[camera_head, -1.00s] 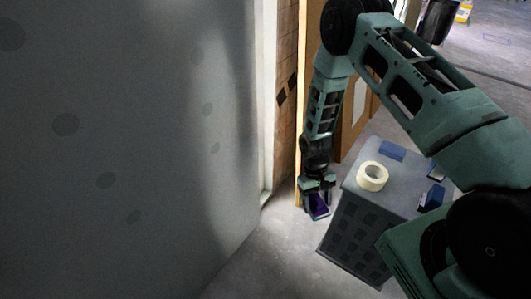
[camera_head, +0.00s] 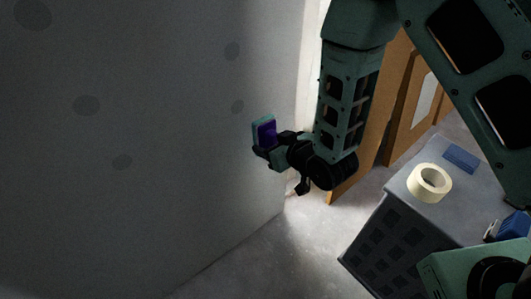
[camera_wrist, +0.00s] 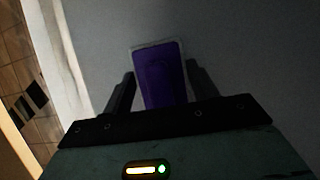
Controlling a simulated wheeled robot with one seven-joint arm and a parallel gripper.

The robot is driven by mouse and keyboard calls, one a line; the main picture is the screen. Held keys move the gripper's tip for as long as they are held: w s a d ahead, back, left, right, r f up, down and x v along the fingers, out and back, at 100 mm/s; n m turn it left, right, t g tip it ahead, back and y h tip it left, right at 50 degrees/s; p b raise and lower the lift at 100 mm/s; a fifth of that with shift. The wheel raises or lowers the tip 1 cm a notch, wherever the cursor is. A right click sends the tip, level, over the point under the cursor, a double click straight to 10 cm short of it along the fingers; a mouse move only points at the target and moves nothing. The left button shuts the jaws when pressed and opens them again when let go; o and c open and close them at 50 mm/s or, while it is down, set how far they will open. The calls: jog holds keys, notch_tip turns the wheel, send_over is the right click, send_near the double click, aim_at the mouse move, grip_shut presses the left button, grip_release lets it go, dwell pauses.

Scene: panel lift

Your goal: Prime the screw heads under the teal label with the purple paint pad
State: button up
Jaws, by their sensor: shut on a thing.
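My gripper (camera_head: 266,148) is shut on the purple paint pad (camera_head: 265,132), which has a teal edge in the head view. I hold it up in front of the grey wall panel (camera_head: 150,120). In the wrist view the pad (camera_wrist: 163,78) stands between the two fingers, with the grey panel behind it. I cannot tell whether the pad touches the panel. The panel carries several dark round patches, among them one (camera_head: 237,107) near the pad. No teal label and no clear screw heads show in either view.
A grey crate (camera_head: 375,250) stands at the lower right. On its top are a roll of cream tape (camera_head: 430,183), a blue block (camera_head: 461,158) and another blue item (camera_head: 514,227). An orange-brown door frame (camera_head: 372,120) stands behind my arm. Grey floor (camera_head: 270,260) is clear between panel and crate.

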jog(key=shift+s+a+r+t+y, duration=0.15)
jog(key=shift+s+a+r+y, duration=0.1)
jog(key=shift+a+r, duration=0.2)
jog(key=shift+s+a+r+t+y, duration=0.15)
jog(key=shift+s+a+r, duration=0.05)
jog(key=shift+a+r, duration=0.2)
jog(key=shift+w+a+r, duration=0.1)
jog(key=shift+a+r, duration=0.05)
jog(key=shift+r, duration=0.05)
jog(key=w+a, duration=0.2)
jog(key=w, duration=0.1)
jog(key=w+a+p, duration=0.1)
jog(key=shift+w, duration=0.2)
jog(key=o, duration=0.4)
jog(key=shift+w+a, duration=0.15)
jog(key=shift+w, duration=0.15)
jog(key=shift+c, duration=0.2)
jog(key=c, duration=0.5)
